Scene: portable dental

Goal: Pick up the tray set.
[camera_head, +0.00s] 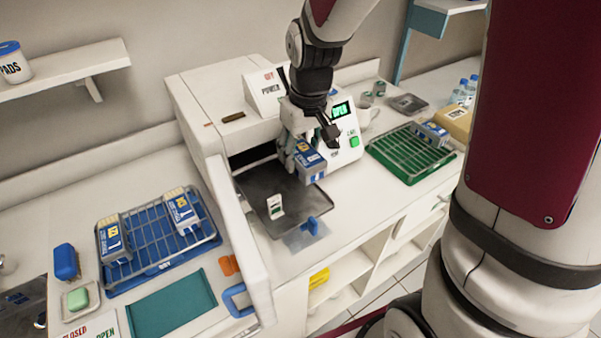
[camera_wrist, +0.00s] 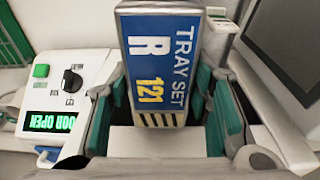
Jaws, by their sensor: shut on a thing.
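My gripper (camera_head: 299,147) is shut on a tray set (camera_head: 311,164), a blue and white box. In the wrist view the tray set (camera_wrist: 158,60) sits between the green-padded fingers, and its label reads "TRAY SET R 121". In the head view it is over the right part of the dark tray (camera_head: 262,185) that sticks out of the open white machine. I cannot tell whether its underside touches the tray. A small white card with a green mark (camera_head: 275,206) stands on the tray.
A blue rack (camera_head: 160,255) at left holds two similar boxes (camera_head: 113,240) (camera_head: 181,211). A green rack (camera_head: 400,160) at right holds another box (camera_head: 431,134). The machine's open door (camera_head: 245,235) stands left of the tray. A mug (camera_head: 366,117) stands behind right.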

